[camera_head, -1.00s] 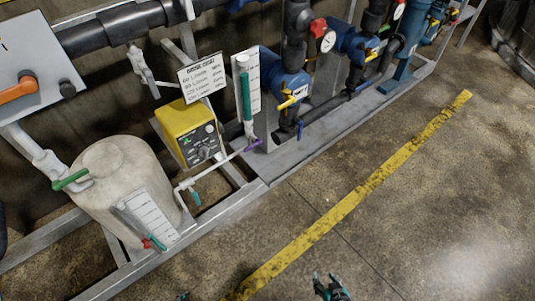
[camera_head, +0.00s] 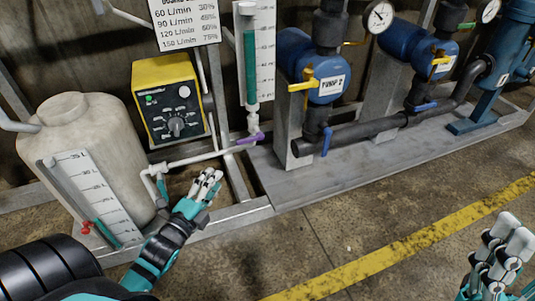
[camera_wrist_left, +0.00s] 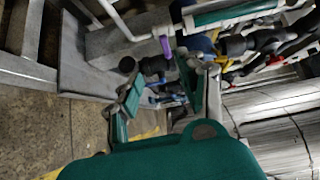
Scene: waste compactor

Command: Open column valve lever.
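The clear column (camera_head: 250,70) with teal liquid stands upright before a white scale. At its foot is a purple valve lever (camera_head: 250,138), lying roughly level, across the upright tube and about in line with the white pipe (camera_head: 205,157). My left gripper (camera_head: 208,185) is below and left of the lever, apart from it. In the left wrist view the gripper (camera_wrist_left: 168,90) has its fingers spread with nothing between them, and the purple lever (camera_wrist_left: 166,47) shows beyond them. My right gripper (camera_head: 505,245) is at the lower right, away from the lever; its opening is unclear.
A white tank (camera_head: 90,130) with a scale and small red valve stands at left. A yellow control box (camera_head: 168,100) is behind the pipe. Blue pumps (camera_head: 318,75) with yellow and blue handles stand right of the column. The floor by the yellow line (camera_head: 400,250) is clear.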

